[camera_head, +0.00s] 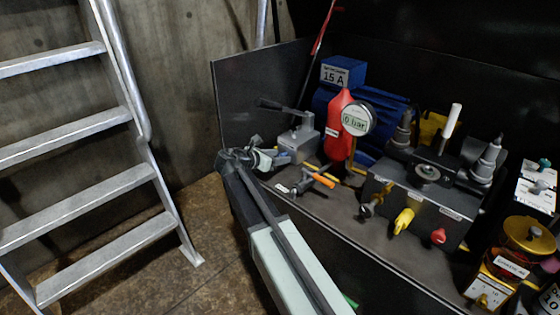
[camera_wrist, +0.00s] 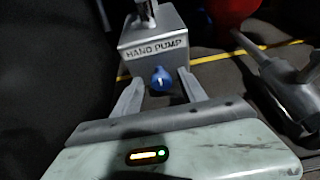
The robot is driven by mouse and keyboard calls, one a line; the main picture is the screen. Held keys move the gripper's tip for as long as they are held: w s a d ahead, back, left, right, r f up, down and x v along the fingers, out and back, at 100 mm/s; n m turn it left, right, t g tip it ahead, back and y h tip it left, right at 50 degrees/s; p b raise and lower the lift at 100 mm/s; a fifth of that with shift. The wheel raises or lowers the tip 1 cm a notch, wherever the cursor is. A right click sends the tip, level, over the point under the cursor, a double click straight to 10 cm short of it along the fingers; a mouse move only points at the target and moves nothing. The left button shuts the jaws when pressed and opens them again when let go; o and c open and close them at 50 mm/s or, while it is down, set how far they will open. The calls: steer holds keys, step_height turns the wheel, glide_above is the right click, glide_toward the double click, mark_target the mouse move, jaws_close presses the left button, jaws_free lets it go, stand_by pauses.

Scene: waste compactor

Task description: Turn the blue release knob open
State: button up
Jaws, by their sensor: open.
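The blue release knob (camera_wrist: 161,80) sits low on the front of the grey box labelled HAND PUMP (camera_wrist: 152,42). It carries a small pale mark. The hand pump (camera_head: 298,142) also stands on the dark bench in the head view, with its lever on top. There I cannot make out the knob behind my gripper (camera_head: 268,160). In the wrist view my gripper (camera_wrist: 158,76) is open, with one finger on each side of the knob. The fingertips reach close to the pump's front. I see gaps beside the knob, but cannot tell how deep it lies between the fingers.
A valve with an orange handle (camera_head: 323,180) lies right of my gripper. A red vessel (camera_head: 341,125) with a gauge reading 0 bar (camera_head: 357,118) stands behind it. A grey valve block (camera_head: 420,200) is further right. A metal ladder (camera_head: 90,140) stands left.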

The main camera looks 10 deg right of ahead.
steer(key=shift+d, duration=0.1)
jaws_close()
steer(key=shift+d, duration=0.25)
steer(key=shift+a, duration=0.2)
steer(key=shift+s+f+m+t+y, duration=0.15)
steer(key=shift+m+t+y, duration=0.35)
steer(key=shift+m, duration=0.5)
steer(key=shift+m+t+y+b, duration=0.4)
steer(key=shift+m+t+b, duration=0.6)
steer(key=shift+m, duration=0.5)
steer(key=shift+a, duration=0.1)
steer(key=shift+c, duration=0.7)
jaws_free()
steer(key=shift+o, duration=0.7)
